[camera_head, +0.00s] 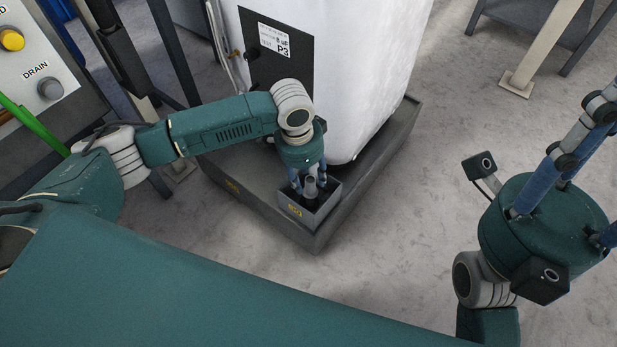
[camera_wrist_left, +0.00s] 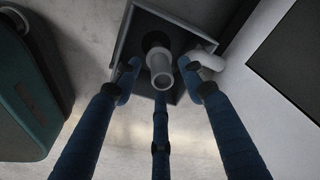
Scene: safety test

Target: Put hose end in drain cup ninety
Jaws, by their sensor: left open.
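The drain cup (camera_head: 294,213) is a small dark grey square box with a yellow label, at the near corner of a tray. In the left wrist view, its rim (camera_wrist_left: 123,38) shows behind the fingers. The hose end (camera_head: 311,188) is a grey tube standing roughly upright at the cup; the left wrist view shows its open round mouth (camera_wrist_left: 161,79). How deep it sits is hidden. My left gripper (camera_head: 308,184) is open, pointing down, its blue fingers spread around the hose end with gaps visible. My right gripper (camera_head: 590,150) is at the right, fingers up, tips partly cut off.
A large white tank (camera_head: 365,80) with a black P3 label panel stands in the dark tray (camera_head: 340,205). A control panel (camera_head: 35,60) with a DRAIN button is at upper left. A pale elbow piece (camera_wrist_left: 207,58) lies beside the hose end.

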